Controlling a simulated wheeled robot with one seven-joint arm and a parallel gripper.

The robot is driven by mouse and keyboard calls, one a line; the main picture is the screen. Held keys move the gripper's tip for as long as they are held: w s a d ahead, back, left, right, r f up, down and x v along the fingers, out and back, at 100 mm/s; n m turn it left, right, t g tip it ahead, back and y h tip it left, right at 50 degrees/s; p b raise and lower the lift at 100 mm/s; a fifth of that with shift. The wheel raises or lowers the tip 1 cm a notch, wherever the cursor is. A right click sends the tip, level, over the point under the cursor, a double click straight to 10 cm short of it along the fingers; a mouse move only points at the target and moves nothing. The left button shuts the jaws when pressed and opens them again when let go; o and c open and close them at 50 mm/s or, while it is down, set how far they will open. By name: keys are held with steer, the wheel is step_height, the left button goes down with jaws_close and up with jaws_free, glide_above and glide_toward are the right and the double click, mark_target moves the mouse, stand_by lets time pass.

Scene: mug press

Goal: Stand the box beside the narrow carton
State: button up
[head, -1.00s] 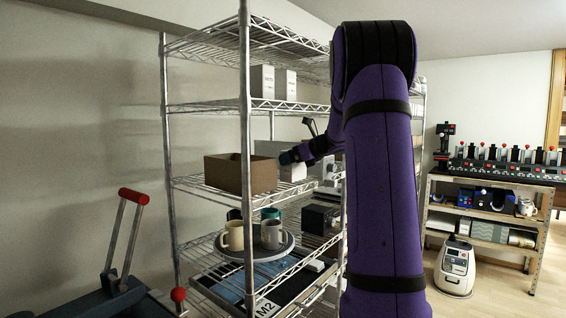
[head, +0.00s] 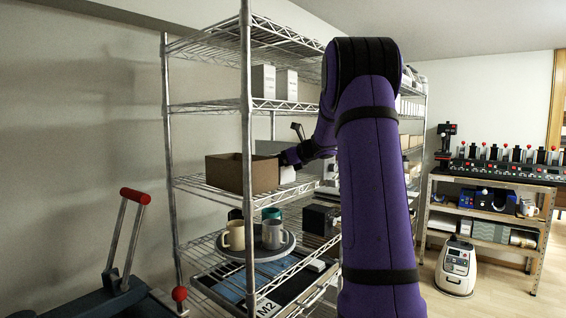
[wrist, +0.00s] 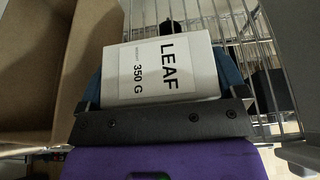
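A white box (wrist: 160,70) labelled LEAF 350 G fills the middle of the wrist view. My gripper (wrist: 160,78) has a blue finger against each side of it and is shut on it. In the head view my gripper (head: 290,158) is at the right end of an open brown cardboard box, at middle-shelf height; the held box is mostly hidden there. Two upright white cartons stand side by side on the shelf above, a left one (head: 263,82) and a right one (head: 286,85). I cannot tell which thing is the narrow carton.
The open brown cardboard box (head: 235,174) is also close on the left in the wrist view (wrist: 25,75). Wire rack posts (head: 246,130) stand in front. Mugs (head: 273,233) sit on a round tray (head: 262,254) below. Bare wire shelf shows right of the held box.

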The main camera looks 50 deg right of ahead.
steer(key=shift+o, duration=0.7)
steer(key=shift+r, duration=0.15)
steer(key=v, duration=1.2)
steer(key=shift+s, duration=0.1)
